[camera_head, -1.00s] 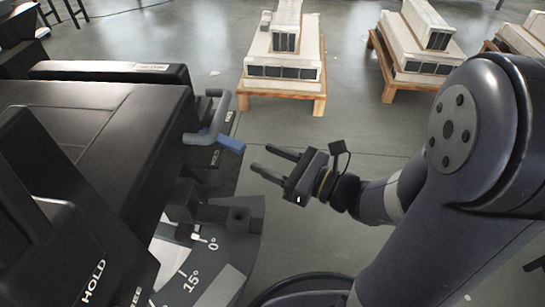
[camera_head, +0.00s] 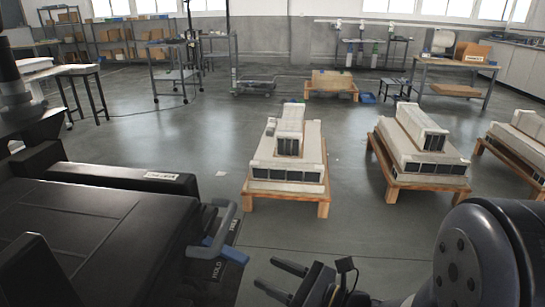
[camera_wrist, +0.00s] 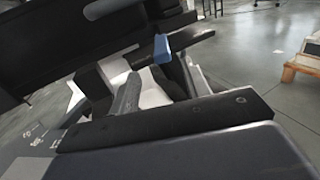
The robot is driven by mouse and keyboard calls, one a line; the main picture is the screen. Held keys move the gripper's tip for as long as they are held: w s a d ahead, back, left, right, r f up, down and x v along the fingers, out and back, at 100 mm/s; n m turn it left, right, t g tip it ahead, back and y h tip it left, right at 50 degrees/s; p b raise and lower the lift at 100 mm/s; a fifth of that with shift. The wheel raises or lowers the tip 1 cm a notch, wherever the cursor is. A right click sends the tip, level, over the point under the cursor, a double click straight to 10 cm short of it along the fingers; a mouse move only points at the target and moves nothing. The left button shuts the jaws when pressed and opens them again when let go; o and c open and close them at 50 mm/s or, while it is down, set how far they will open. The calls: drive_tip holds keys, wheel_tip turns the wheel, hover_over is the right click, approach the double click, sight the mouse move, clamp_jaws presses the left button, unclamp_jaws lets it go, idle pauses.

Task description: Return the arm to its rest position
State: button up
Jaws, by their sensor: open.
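My gripper (camera_head: 275,279) is at the bottom of the head view, right of the black machine, with its two fingers apart and nothing between them. The fingers point left toward the machine and do not touch it there. My dark arm (camera_head: 480,260) fills the lower right corner. In the wrist view, the machine's blue-ended lever (camera_wrist: 162,48) and an angle scale at the lower left show beyond a large dark part across the bottom.
The black machine (camera_head: 80,220) fills the left, with a grey handle and blue lever (camera_head: 222,249) at its right edge. Pallets with stacked pale blocks (camera_head: 287,190) (camera_head: 420,160) stand ahead. Workbenches and shelves line the back.

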sight(233, 253)
drive_tip(key=shift+b+x, duration=1.2)
drive_tip(key=shift+x, duration=4.2)
drive_tip(key=shift+d+r, duration=0.1)
drive_tip(key=shift+d, duration=0.1)
